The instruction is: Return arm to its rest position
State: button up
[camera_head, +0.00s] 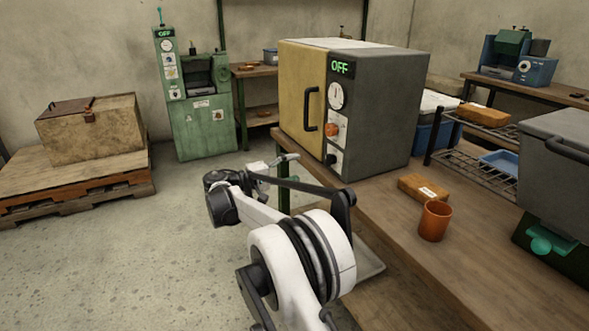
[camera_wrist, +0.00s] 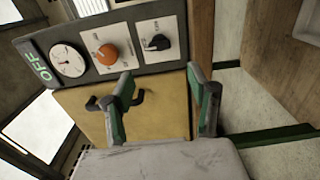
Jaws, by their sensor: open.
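My gripper (camera_wrist: 163,92) is open and empty in the wrist view, its two green-padded fingers spread apart in front of the oven's yellow door. In the head view my gripper (camera_head: 284,164) shows small at the end of the arm, left of the oven's lower front. The oven (camera_head: 385,115) stands on the wooden workbench with its yellow door (camera_head: 300,95) shut and its display reading OFF. In the wrist view the oven's panel (camera_wrist: 105,45) shows tilted, with a gauge, an orange knob and a black knob. The dark door handle is partly hidden behind a finger.
An orange cup (camera_head: 434,221) and a brown block (camera_head: 423,188) sit on the workbench (camera_head: 480,260) right of my arm. A wire rack (camera_head: 470,170) and a grey bin (camera_head: 565,150) stand further right.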

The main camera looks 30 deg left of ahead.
jog(key=w+d+r+m+g+y+p, duration=0.1)
jog(key=w+d+r+g+y, duration=0.2)
jog(key=d+r, duration=0.95)
jog(key=s+d+r+m+g+y+p, duration=0.1)
jog(key=s+d+r+y, duration=0.2)
jog(key=d, duration=0.7)
jog(key=s+d+r+m+g+y+p, duration=0.15)
jog(key=s+d, duration=0.25)
jog(key=d, duration=0.7)
jog(key=s+d+f+m+g+y+p, duration=0.1)
jog(key=s+d+f+m+p, duration=0.1)
jog(key=s+d, duration=1)
jog(key=s+d+f+m+y+p, duration=0.2)
jog(key=s+d+m, duration=0.3)
jog(key=s+d, duration=0.8)
jog(key=s+p, duration=0.1)
jog(key=s, duration=0.6)
jog(key=shift+s+g, duration=0.35)
jog(key=shift+s, duration=0.05)
